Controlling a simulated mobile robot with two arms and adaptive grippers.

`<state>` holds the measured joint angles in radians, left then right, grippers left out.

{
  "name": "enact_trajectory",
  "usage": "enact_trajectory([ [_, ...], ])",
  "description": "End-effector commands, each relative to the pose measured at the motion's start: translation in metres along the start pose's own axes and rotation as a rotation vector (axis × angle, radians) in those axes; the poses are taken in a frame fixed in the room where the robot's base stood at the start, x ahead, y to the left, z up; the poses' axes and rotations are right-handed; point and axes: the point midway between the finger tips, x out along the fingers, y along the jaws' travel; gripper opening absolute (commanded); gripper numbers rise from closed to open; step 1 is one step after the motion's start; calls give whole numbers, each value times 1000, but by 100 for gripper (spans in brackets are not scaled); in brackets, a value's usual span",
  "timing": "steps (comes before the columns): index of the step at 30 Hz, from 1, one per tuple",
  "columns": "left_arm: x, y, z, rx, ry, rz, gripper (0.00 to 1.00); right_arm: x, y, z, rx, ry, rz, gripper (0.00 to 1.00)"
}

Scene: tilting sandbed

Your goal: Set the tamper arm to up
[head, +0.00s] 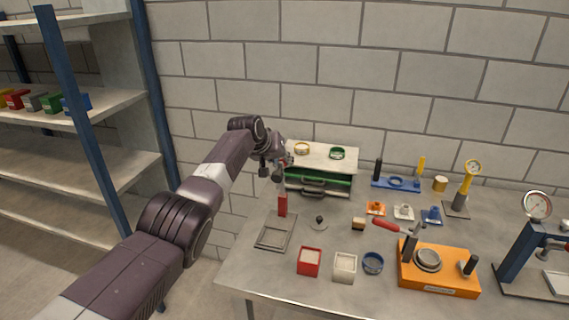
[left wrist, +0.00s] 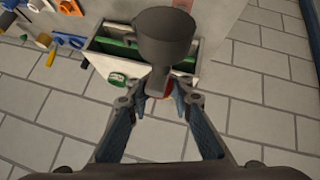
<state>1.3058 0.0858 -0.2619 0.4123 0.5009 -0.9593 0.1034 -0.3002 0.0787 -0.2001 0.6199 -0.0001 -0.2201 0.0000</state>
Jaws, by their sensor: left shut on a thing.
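An orange base (head: 437,284) stands on the front right part of the table. It bears a round grey mould (head: 428,259) and dark posts. A lever with a red grip (head: 385,224) extends left from above this base, roughly level. It looks like the tamper arm, though its pivot is hard to make out. My left gripper (head: 274,167) is well to the left of it, above the table in front of the drawer unit. In the left wrist view, its fingers (left wrist: 158,94) are shut on the narrow end of a dark grey cup-shaped tool (left wrist: 165,37).
A drawer unit (head: 318,157) with green drawers stands behind my gripper. A red upright piece (head: 282,204) and a grey frame (head: 275,233) are below it. Red (head: 309,262) and white (head: 344,267) boxes stand at the front. A blue gauge press (head: 518,253) is at right.

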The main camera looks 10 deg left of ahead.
Motion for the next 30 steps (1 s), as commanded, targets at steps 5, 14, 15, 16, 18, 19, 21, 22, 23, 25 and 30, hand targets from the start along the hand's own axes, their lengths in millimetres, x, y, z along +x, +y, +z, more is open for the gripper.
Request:
enact_trajectory([
  [5, -5, 2, -9, 1, 16, 3, 28, -1, 0, 0, 0, 0, 0, 40],
  [14, -2, 1, -4, 1, 7, 1, 37, 0, 0, 1, 0, -2, 0, 40],
  [15, -2, 1, -4, 1, 6, 1, 37, 0, 2, 1, -1, -1, 2, 40],
  [16, -2, 1, -3, 1, 6, 1, 37, 0, 3, 1, -1, -1, 3, 40],
  [18, -3, 1, -3, 1, 6, 1, 37, 0, 3, 1, -1, -1, 3, 40],
  [19, -4, 1, -4, 1, 6, 2, 37, 0, 3, 1, -1, -1, 3, 40],
  [21, -6, 0, -4, 2, 6, 2, 37, 0, 2, 0, -1, 0, 2, 40],
  [22, -7, 0, -4, 2, 7, 2, 37, 0, 2, 0, -1, 0, 2, 40],
  [23, -9, 0, -4, 1, 6, 2, 37, 0, 2, 0, -1, 0, 2, 40],
  [25, -14, 1, -4, 1, 7, 3, 37, 0, 2, 0, -1, 0, 2, 40],
  [30, -27, -1, -2, 2, 6, 0, 37, 0, 1, 0, -1, 0, 1, 40],
])
